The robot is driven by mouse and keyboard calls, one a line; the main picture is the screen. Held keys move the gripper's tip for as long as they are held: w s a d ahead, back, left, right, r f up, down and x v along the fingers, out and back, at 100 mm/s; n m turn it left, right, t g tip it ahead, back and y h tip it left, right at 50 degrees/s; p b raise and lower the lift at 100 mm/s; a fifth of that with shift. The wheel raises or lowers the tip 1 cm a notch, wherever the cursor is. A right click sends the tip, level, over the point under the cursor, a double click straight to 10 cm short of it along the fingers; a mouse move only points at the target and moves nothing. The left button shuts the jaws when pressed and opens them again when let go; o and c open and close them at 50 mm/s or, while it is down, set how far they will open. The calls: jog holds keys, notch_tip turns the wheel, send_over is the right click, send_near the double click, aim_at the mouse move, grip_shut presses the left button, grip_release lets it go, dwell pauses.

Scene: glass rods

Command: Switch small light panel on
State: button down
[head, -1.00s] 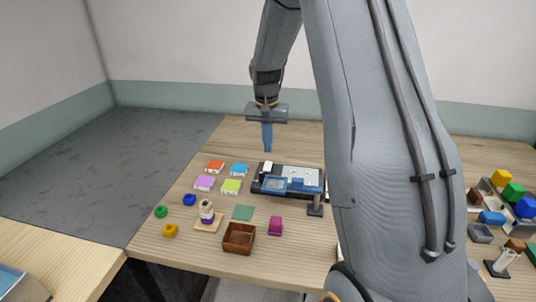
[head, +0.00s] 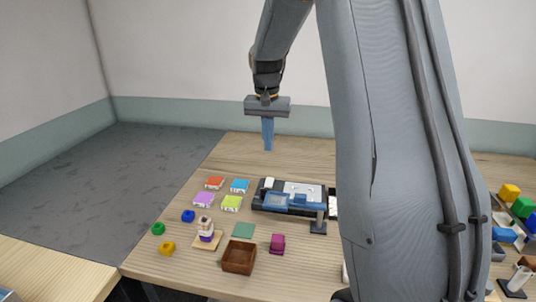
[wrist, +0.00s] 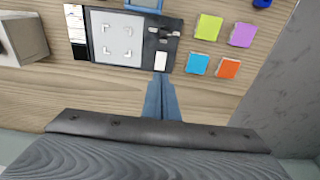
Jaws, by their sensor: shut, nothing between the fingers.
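The small light panel (head: 308,188) is a black board with a pale plate bearing corner marks. It lies flat on the wooden table and shows at the top of the wrist view (wrist: 118,28). On its right side there, a dark strip carries a white block (wrist: 160,60) and small white and grey parts; whether a switch is on or off I cannot tell. My gripper (head: 268,149) is shut and empty, pointing down above the table behind the panel. Its blue fingertips (wrist: 160,80) appear just below the white block in the wrist view; they look apart from it.
A blue frame on a dark stand (head: 318,226) is in front of the panel. Coloured tiles (head: 231,203) lie left of it. A brown box (head: 238,258) and a magenta block (head: 277,243) are nearer. Behind the panel the table is clear. My arm hides the right middle.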

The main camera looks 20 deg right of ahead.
aim_at(269, 179)
jog(key=w+b, duration=0.1)
jog(key=b, duration=0.2)
jog(key=shift+w+d, duration=0.1)
jog(key=shift+w, duration=0.05)
dwell(0.3)
jog(key=f+p, duration=0.1)
jog(key=f, duration=0.3)
jog(key=w+d+f+p, duration=0.1)
jog(key=f, duration=0.4)
jog(key=f+p, duration=0.2)
jog(key=f, duration=0.2)
jog(key=shift+w+d+f, duration=0.15)
jog(key=shift+w+f, duration=0.15)
jog(key=shift+w, duration=0.05)
jog(key=shift+d, duration=0.1)
